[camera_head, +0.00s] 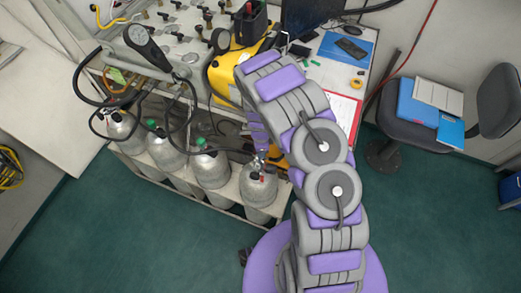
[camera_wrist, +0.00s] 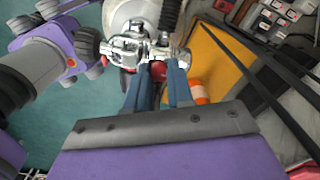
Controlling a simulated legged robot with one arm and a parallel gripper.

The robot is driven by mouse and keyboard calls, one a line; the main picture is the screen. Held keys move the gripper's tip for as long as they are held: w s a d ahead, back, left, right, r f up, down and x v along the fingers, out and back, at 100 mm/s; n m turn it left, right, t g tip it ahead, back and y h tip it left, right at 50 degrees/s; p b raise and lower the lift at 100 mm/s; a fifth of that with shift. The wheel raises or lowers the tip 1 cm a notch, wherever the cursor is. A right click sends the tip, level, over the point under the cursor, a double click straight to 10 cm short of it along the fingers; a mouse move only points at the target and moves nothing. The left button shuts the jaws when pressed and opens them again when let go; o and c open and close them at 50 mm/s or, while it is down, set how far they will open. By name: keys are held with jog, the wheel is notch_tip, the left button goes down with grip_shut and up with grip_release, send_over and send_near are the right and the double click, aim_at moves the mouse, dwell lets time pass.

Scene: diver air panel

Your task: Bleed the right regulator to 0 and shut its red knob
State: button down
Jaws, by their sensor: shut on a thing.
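The right cylinder (camera_head: 258,192) stands at the right end of the row of grey cylinders, and its pale top (camera_wrist: 120,14) fills the upper middle of the wrist view. A chrome regulator (camera_wrist: 130,47) sits on it with a black ribbed hose end at its right. My gripper (camera_wrist: 156,74) has its two blue fingers at the regulator's near side, shut on the red knob (camera_wrist: 158,70), which shows between the fingertips. In the head view my arm hides most of the gripper. No readable gauge needle shows in either view.
More cylinders (camera_head: 208,165) stand to the left in a pale rack, some with green tops. Black hoses run up to the panel (camera_head: 165,35). A yellow case (camera_head: 225,75) stands behind. An office chair (camera_head: 425,120) is at the right. Green floor (camera_head: 140,235) is clear in front.

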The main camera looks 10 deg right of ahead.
dwell(0.3)
jog(key=c, duration=1)
grip_release()
notch_tip(320, 180, up, 17)
jog(key=shift+r+p, duration=0.15)
jog(key=shift+p, duration=0.95)
jog(key=s+r+n+b, duration=0.1)
jog(key=s+r+n, duration=0.8)
jog(key=s+r, duration=0.65)
jog(key=s+r+n, duration=0.2)
jog(key=s+n, duration=0.1)
jog(key=s, duration=0.3)
jog(key=s+r+n+g, duration=0.1)
jog(key=s+r+n, duration=0.2)
jog(key=s, duration=0.3)
jog(key=s+r+n, duration=0.2)
jog(key=s+n, duration=0.2)
jog(key=s, duration=0.3)
jog(key=shift+d+r+g+b, duration=0.15)
jog(key=shift+r+g+b, duration=0.2)
jog(key=shift+g+b, duration=0.05)
